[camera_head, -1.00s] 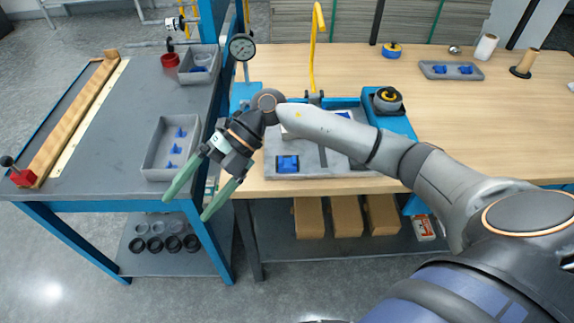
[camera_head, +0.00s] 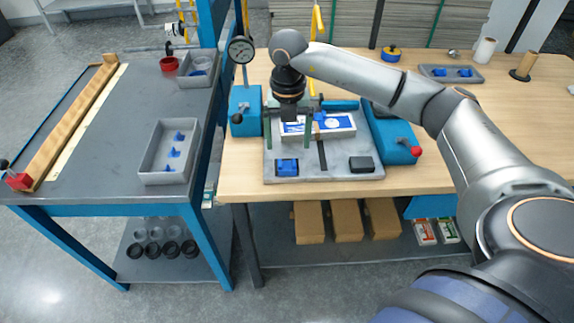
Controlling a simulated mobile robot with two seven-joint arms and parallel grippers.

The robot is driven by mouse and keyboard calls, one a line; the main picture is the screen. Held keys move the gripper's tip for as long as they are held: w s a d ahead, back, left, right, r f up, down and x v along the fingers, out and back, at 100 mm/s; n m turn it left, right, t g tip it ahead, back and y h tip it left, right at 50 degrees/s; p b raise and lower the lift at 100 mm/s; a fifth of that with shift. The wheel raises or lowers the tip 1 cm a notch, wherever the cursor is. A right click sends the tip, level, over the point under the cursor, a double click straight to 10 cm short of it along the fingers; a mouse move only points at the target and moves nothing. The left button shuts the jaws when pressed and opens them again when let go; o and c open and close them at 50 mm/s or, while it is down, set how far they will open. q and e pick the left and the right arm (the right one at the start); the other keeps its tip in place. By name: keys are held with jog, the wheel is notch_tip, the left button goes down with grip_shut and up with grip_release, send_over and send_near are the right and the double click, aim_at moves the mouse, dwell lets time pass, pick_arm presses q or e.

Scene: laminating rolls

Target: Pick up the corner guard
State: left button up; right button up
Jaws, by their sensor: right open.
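A blue piece that looks like a corner guard (camera_head: 287,168) sits at the front left of the grey fixture plate (camera_head: 340,171). My right gripper (camera_head: 289,143) points down over that plate, just behind the blue piece, with its green fingers apart. The fingers stand around the left end of a blue-and-white pack (camera_head: 335,125); I cannot tell whether they touch it. I see nothing held between them. More small blue pieces (camera_head: 174,153) stand in a grey tray (camera_head: 167,178) on the left table. My left gripper is out of view.
A dial gauge (camera_head: 241,50) and blue blocks flank the plate. A blue unit with a red knob (camera_head: 416,151) stands at its right. Another tray with blue pieces (camera_head: 452,72) lies at the back right. The wooden table (camera_head: 450,130) is mostly clear on the right.

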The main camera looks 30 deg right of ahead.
aim_at(287, 164)
jog(key=f, duration=0.5)
jog(key=shift+a+f, duration=0.2)
jog(key=shift+f, duration=0.2)
jog(key=c, duration=0.9)
